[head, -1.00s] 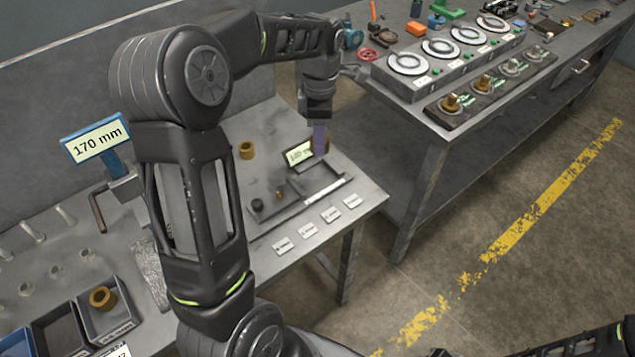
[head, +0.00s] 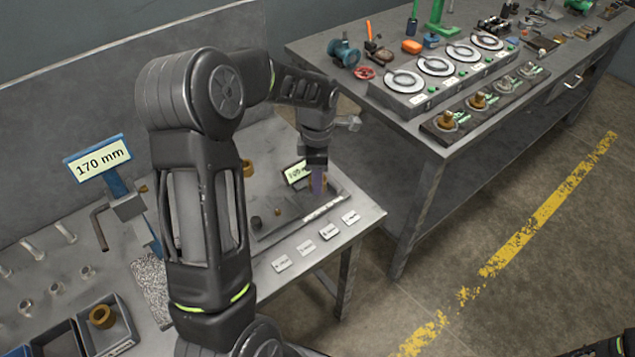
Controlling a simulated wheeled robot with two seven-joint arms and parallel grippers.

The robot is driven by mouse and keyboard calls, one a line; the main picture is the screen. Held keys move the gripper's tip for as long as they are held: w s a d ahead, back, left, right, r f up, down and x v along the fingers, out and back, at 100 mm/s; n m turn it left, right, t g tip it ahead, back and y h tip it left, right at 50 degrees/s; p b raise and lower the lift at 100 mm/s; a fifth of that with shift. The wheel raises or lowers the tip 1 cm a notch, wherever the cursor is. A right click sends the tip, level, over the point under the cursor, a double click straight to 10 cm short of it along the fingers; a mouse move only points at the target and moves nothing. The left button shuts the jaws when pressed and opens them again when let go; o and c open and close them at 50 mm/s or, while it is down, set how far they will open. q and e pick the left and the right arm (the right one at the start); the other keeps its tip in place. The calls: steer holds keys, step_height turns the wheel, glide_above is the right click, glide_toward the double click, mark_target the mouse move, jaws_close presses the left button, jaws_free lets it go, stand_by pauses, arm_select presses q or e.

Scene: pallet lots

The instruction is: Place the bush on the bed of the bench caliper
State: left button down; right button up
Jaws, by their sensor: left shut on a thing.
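My left gripper (head: 317,182) reaches over the bench caliper from behind and points down. It is shut on a brown bush (head: 310,186), mostly hidden by the purplish fingers. The caliper has a dark bed, a pale scale bar (head: 323,208) along its front and a small lit display (head: 296,172) just left of the gripper. The held bush is low at the bed's right part; I cannot tell whether it touches the bed. My right gripper is not in view.
Another brown bush (head: 247,168) stands behind the caliper, and one (head: 102,316) sits in a tray at lower left. Several white labels (head: 329,231) lie in front. A 170 mm sign (head: 97,160) stands left. A second bench (head: 420,110) with dials is at right, across a floor gap.

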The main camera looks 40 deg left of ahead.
arm_select(q)
steer(key=shift+f, duration=1.3)
steer(key=shift+f, duration=0.1)
steer(key=shift+f, duration=0.15)
steer(key=c, duration=1.1)
jaws_free()
step_height(320, 180, up, 12)
steer(key=shift+r+b, duration=0.25)
steer(key=shift+b, duration=0.2)
